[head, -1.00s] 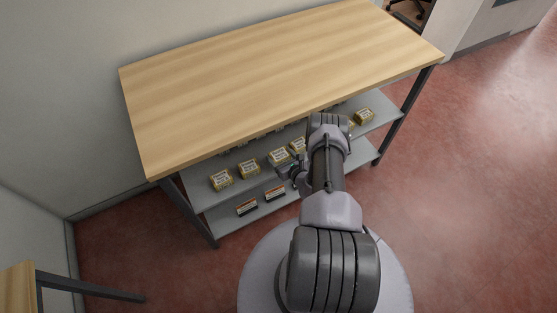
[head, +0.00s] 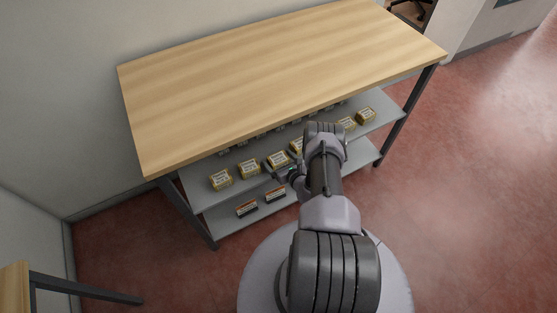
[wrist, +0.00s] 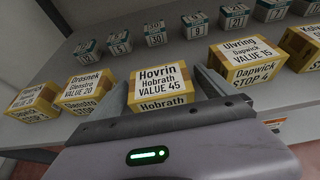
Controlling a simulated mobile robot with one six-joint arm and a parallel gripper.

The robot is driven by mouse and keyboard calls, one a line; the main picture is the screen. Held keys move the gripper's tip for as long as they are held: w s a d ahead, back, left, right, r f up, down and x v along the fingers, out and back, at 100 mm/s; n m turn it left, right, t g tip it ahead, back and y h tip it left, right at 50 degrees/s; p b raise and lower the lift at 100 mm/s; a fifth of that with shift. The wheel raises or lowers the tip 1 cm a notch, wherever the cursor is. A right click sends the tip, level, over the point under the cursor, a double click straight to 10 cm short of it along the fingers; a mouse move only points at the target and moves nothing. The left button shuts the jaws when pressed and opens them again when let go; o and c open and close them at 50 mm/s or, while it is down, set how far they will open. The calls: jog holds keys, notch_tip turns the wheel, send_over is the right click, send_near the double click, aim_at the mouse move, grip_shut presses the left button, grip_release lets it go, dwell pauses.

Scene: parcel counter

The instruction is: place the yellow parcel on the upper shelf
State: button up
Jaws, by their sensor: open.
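A yellow parcel labelled Hovrin, value 45 (wrist: 161,82) stands upright on the grey upper shelf (wrist: 186,54), in a front row with other yellow parcels. In the head view, this parcel (head: 277,159) appears just beyond my gripper (head: 285,172). In the wrist view, my gripper (wrist: 161,92) is open, with one finger to each side of the Hovrin parcel's front. I cannot tell whether either finger touches it. My wrist and arm hide part of the shelf in the head view.
Yellow parcels stand at left, Drosnek (wrist: 87,94), and at right, Ulvring (wrist: 246,65). Several white-and-green boxes (wrist: 155,34) line the back. The wooden top (head: 280,75) overhangs the shelf.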

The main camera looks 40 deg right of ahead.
jog(key=shift+s+r+p, duration=0.2)
jog(key=shift+r+p, duration=0.15)
jog(key=p+v, duration=0.4)
jog(key=v, duration=0.7)
jog(key=shift+s, duration=0.35)
jog(key=shift+f, duration=0.1)
